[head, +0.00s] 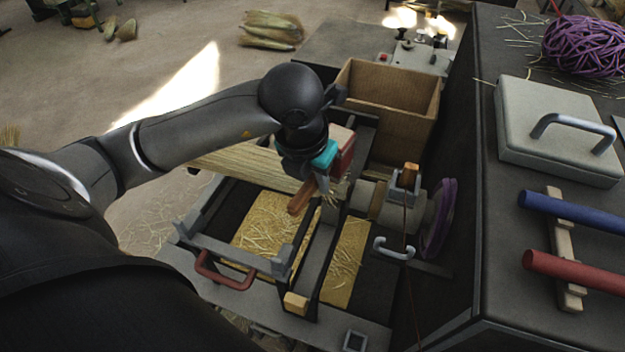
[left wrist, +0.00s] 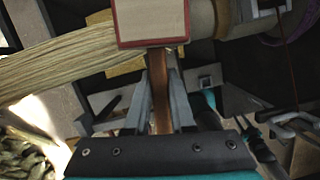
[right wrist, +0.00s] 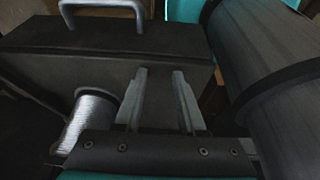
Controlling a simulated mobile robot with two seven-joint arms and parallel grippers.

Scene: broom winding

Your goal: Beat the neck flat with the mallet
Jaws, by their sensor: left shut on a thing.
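My left gripper (head: 322,182) is shut on the wooden handle (left wrist: 161,92) of the mallet. The mallet head (head: 343,155) is a block with red and pale faces; in the left wrist view (left wrist: 150,22) it covers part of the scene beyond. A pale straw bundle (head: 235,165) lies across the bench from the left and also shows in the left wrist view (left wrist: 60,65). Its neck, towards the winding machine (head: 410,215), is mostly hidden by the gripper and mallet; contact cannot be told. My right gripper (right wrist: 160,75) has its fingers apart with nothing between them.
Straw scraps lie in yellow trays (head: 262,228) below the bundle. A cardboard box (head: 390,95) stands behind the machine. A purple twine disc (head: 438,220) is at its right. The dark cabinet (head: 487,200) on the right carries a lidded box (head: 545,125) and blue and red tubes (head: 570,210).

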